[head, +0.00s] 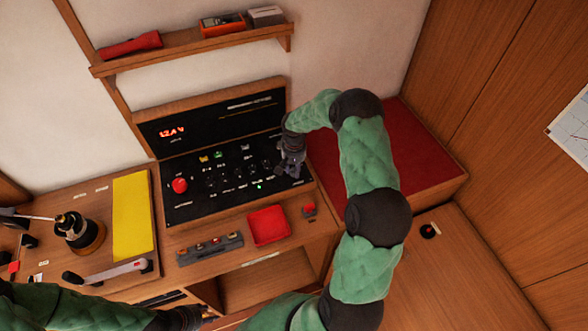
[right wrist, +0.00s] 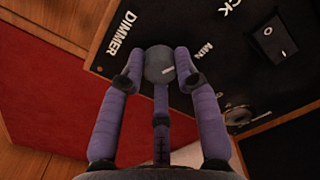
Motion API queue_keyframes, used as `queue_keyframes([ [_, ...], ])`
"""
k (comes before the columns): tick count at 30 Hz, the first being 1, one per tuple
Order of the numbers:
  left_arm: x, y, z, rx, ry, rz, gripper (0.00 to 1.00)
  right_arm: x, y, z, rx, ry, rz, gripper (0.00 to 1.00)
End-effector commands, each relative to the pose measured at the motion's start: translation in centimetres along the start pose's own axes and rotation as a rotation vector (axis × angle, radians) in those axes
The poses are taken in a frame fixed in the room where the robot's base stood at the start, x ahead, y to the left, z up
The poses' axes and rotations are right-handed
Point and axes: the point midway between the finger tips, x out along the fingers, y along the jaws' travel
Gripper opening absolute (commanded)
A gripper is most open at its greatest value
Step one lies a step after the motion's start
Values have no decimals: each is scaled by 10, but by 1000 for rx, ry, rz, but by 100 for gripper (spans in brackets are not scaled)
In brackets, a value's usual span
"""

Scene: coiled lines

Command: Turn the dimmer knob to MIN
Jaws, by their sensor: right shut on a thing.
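The dimmer knob (right wrist: 158,62) is a round grey knob on the black panel (right wrist: 225,75). In the right wrist view, the word DIMMER stands to its left and MIN to its right. A short pale mark shows on the knob's right part; I cannot tell exactly which way it points. My right gripper (right wrist: 160,72) is shut on the knob, with fingers at its left, right and below. In the head view my right gripper (head: 291,168) is at the panel's right end and hides the knob. My left gripper (head: 208,318) is at the bottom edge, its fingers unclear.
The panel carries a red knob (head: 179,185) and several small switches. A black rocker switch (right wrist: 272,38) and a metal round fitting (right wrist: 238,115) are near the dimmer. A red tray (head: 268,226) and a grey strip (head: 210,248) lie in front. A red cushion (head: 405,150) is right.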

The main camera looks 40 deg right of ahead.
Motion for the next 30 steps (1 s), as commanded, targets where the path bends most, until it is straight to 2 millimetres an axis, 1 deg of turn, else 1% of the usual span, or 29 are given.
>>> queue_keyframes([
  [7,8,-3,0,0,0,0,40,1,0,0,-216,0,0,0],
  [18,14,-5,0,0,0,0,40,1,0,0,-561,0,0,0],
  [24,15,-6,-1,0,0,0,40,0,0,0,-715,1,0,0],
  [30,16,-6,-1,0,0,0,40,0,0,0,-825,0,0,0],
])
